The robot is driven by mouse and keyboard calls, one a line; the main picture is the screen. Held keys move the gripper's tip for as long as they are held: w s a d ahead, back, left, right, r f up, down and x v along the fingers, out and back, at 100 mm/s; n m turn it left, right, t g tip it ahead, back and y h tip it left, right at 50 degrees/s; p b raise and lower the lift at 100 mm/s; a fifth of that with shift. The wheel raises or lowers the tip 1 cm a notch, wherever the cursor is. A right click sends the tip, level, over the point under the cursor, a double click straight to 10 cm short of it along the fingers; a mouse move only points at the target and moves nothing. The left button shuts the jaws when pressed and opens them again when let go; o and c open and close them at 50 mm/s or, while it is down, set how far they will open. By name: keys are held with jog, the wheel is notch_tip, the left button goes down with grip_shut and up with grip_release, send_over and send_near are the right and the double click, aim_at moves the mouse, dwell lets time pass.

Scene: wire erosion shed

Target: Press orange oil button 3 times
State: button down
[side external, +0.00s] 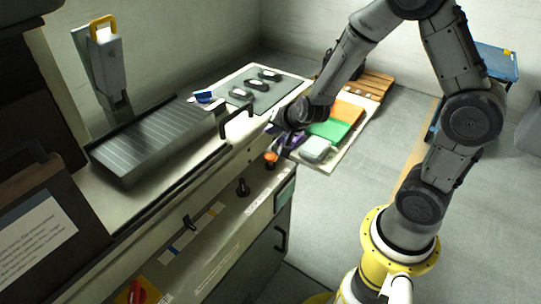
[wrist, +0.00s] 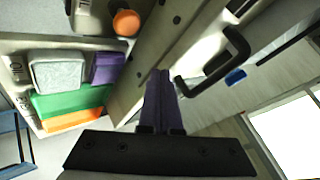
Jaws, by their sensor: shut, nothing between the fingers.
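The orange oil button (side external: 271,158) is a round orange cap on the front panel of the machine, near its right end. It also shows at the top of the wrist view (wrist: 126,22), left of my fingertips. My gripper (wrist: 158,74) has two dark purple fingers held together with nothing between them. In the side view, my gripper (side external: 274,127) is above the machine's front edge, higher than the button and apart from it. The fingertips are small and dark there, so their exact height is hard to tell.
A black handle (side external: 236,120) stands close to my gripper, and shows right of the fingers (wrist: 215,65). A board beyond holds a green block (side external: 328,130), an orange block (side external: 346,111) and a grey box (side external: 316,149). A black knob (side external: 243,187) sits left of the button.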

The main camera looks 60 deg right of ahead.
aim_at(269, 155)
jog(key=shift+f, duration=3.3)
jog(key=shift+f, duration=0.1)
jog(key=shift+f, duration=0.3)
jog(key=shift+f, duration=1.1)
dwell(0.6)
jog(key=shift+r, duration=1.5)
jog(key=shift+r, duration=2.5)
